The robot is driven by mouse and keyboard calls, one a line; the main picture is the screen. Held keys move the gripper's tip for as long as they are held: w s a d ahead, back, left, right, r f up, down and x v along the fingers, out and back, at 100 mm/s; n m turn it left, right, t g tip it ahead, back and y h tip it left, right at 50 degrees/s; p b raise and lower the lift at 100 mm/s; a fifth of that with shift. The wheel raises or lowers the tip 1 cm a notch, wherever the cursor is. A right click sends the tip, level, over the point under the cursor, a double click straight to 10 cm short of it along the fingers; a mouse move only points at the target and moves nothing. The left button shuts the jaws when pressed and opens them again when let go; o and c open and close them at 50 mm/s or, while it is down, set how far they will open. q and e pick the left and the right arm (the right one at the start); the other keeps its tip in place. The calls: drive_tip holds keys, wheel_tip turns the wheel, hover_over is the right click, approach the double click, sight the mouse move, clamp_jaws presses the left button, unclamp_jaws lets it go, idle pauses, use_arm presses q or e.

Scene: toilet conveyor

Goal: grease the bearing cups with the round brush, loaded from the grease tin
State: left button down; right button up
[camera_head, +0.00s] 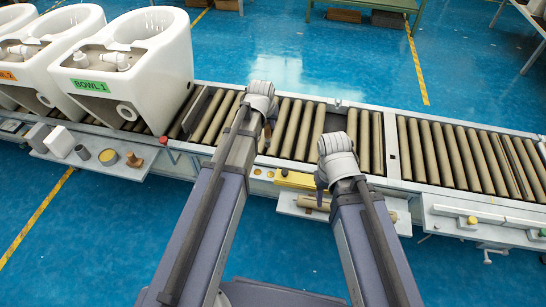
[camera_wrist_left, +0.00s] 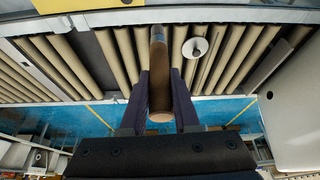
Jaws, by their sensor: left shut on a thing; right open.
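My left gripper (camera_wrist_left: 160,95) is shut on a brown, round-ended cylindrical piece with a dark upper part (camera_wrist_left: 159,75), which looks like the round brush. It is over the conveyor rollers. A dark round tin with a tan top (camera_head: 108,156), likely the grease tin, stands on the side shelf at left. I cannot make out the bearing cups clearly. A white disc (camera_wrist_left: 195,47) shows over the rollers.
Several white toilet bowls, the nearest labelled BOWL 1 (camera_head: 92,86), stand on the conveyor at left. The side shelf (camera_head: 126,172) holds blocks and a wooden knobbed piece (camera_head: 134,160). The roller bed has a dark gap (camera_head: 318,135). Loose rollers (camera_head: 312,203) lie on a lower shelf.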

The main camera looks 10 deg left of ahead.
use_arm(q)
wheel_tip(320, 180, down, 10)
drive_tip(key=d+b, duration=0.1)
drive_tip(key=b, duration=0.7)
drive_tip(key=shift+s+d+f+m, duration=0.15)
drive_tip(key=shift+d+f+m, duration=0.1)
drive_tip(key=shift+d+m, duration=0.15)
use_arm(e)
wheel_tip(320, 180, down, 10)
drive_tip(key=shift+f, duration=0.25)
use_arm(q)
drive_tip(key=shift+f, duration=0.1)
